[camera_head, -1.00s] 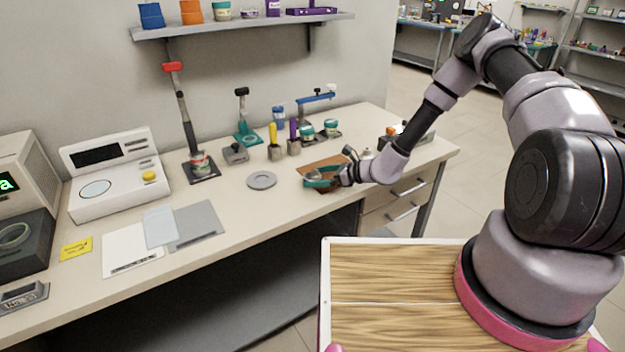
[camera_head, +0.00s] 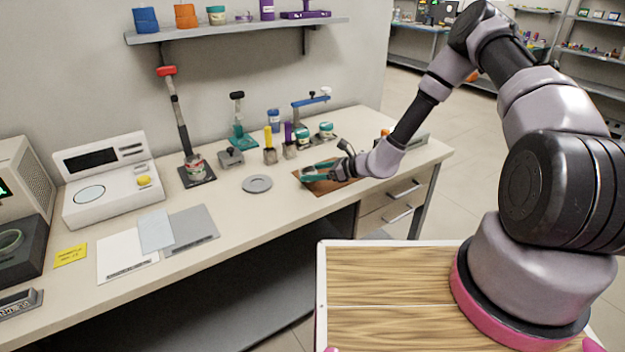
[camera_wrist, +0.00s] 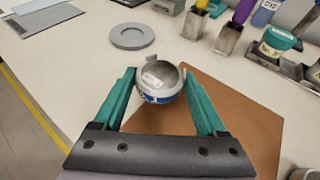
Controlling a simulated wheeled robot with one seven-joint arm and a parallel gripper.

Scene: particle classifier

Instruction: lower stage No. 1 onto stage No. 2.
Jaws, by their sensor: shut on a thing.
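My gripper (camera_wrist: 158,78) has two teal fingers, shut on a round, hollow metal piece (camera_wrist: 160,76) with a pale label inside and a blue band with white marks around its lower part. I take this piece to be stage No. 1, but its label is too small to read. It is over the far corner of a brown mat (camera_wrist: 235,110) on the bench. In the head view my gripper (camera_head: 316,172) is small and over the same mat. I cannot make out stage No. 2 separately, or whether the blue band is part of the held piece or another piece under it.
A flat grey ring (camera_head: 257,184) lies on the bench left of the mat. Small metal holders with yellow and purple handles (camera_head: 268,148) and teal-lidded jars (camera_head: 326,130) stand behind. A white instrument (camera_head: 110,185) and sheets are farther left. Bare bench separates sheets and ring.

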